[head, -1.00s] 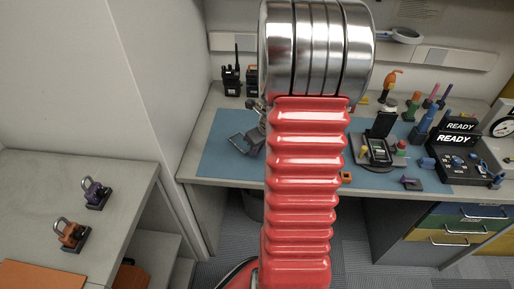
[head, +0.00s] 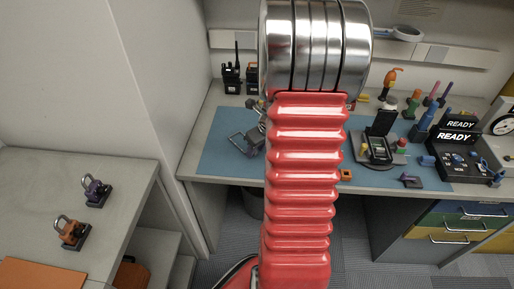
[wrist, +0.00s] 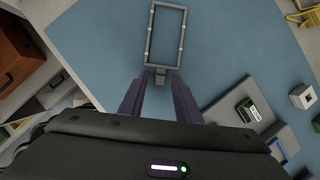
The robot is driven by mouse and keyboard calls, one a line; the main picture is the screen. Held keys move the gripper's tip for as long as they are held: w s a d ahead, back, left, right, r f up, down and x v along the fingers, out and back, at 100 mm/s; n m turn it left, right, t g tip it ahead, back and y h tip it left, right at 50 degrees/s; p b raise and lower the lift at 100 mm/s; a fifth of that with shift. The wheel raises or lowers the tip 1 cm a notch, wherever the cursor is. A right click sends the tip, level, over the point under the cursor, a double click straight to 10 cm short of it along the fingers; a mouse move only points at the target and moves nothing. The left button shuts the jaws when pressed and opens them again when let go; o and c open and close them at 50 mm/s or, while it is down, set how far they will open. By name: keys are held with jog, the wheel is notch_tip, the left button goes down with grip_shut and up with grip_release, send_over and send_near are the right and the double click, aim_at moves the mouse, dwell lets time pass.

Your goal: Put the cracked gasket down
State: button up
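A thin grey rectangular frame with a small block-like tab, which I take for the cracked gasket (wrist: 150,36), is over the blue mat (wrist: 90,30) in the wrist view. Any crack is too small to see. It also shows at the left of the mat in the head view (head: 236,141). My gripper (wrist: 158,86) has its two dark purple fingers apart, one on each side of the tab, with gaps visible. The fingers do not appear to touch it. In the head view my red arm hides most of the gripper.
Radios (head: 231,78) stand at the back left. Orange and purple padlocks (head: 70,231) sit on the left counter. Blue mat around the frame is clear.

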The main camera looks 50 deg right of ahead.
jog(key=shift+r, duration=0.4)
jog(key=v, duration=1.2)
jog(key=shift+r, duration=0.2)
jog(key=w+a+r+n, duration=0.1)
jog(key=a+r+n, duration=0.2)
jog(key=a+n, duration=0.6)
jog(key=a+r+n, duration=0.4)
jog(key=a+n, duration=0.4)
jog(key=a, duration=0.2)
jog(key=s+a+r+n, duration=0.1)
jog(key=s+a+n, duration=0.2)
jog(key=a+n, duration=0.4)
jog(key=s+a+r+n+t, duration=0.1)
jog(key=s+a+n, duration=0.3)
jog(key=n, duration=0.9)
jog(key=a+r, duration=0.1)
jog(key=a, duration=0.2)
jog(key=shift+s+y, duration=0.25)
jog(key=shift+y, duration=0.05)
